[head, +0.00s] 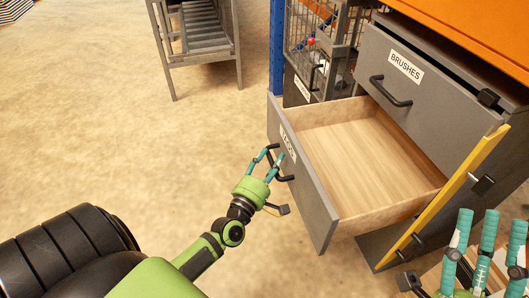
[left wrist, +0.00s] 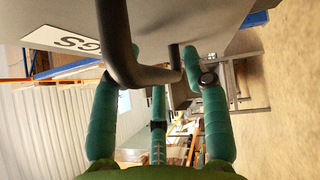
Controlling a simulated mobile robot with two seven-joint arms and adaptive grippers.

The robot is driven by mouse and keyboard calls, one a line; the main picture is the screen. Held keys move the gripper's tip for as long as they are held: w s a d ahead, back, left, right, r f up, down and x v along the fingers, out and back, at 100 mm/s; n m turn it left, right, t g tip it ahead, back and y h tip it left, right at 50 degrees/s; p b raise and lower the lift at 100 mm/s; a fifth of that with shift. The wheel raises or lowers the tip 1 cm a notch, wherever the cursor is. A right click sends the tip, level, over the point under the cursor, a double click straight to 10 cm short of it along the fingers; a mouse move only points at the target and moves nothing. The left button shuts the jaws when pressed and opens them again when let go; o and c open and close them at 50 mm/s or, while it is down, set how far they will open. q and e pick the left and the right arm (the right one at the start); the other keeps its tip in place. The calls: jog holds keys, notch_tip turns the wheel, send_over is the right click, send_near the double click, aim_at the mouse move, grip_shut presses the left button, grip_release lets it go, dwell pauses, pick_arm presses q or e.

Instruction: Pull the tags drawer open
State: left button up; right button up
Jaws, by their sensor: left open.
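The tags drawer (head: 318,208) is pulled well out of the grey cabinet; its wooden inside looks empty. Its white label is partly legible in the left wrist view (left wrist: 62,43), ending in "GS". The black handle (head: 286,178) is on the drawer's front. My left gripper (head: 273,158) is at that handle, its teal fingers open. In the left wrist view the handle (left wrist: 122,62) passes between the spread fingers; contact is unclear. My right gripper (head: 488,238) is at the lower right, fingers spread, with nothing visible in it.
The brushes drawer (head: 430,85) above stands slightly out, with its own handle (head: 389,91). A yellow bar (head: 450,190) is at the cabinet's right. A wire cage (head: 310,35) and a blue post (head: 277,45) stand behind. A grey rack (head: 200,40) is at the back.

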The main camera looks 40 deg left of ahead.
pick_arm(q)
jog(key=s+d+f, duration=0.1)
jog(key=s, duration=1)
jog(key=shift+s+d+f, duration=0.25)
jog(key=shift+f, duration=0.05)
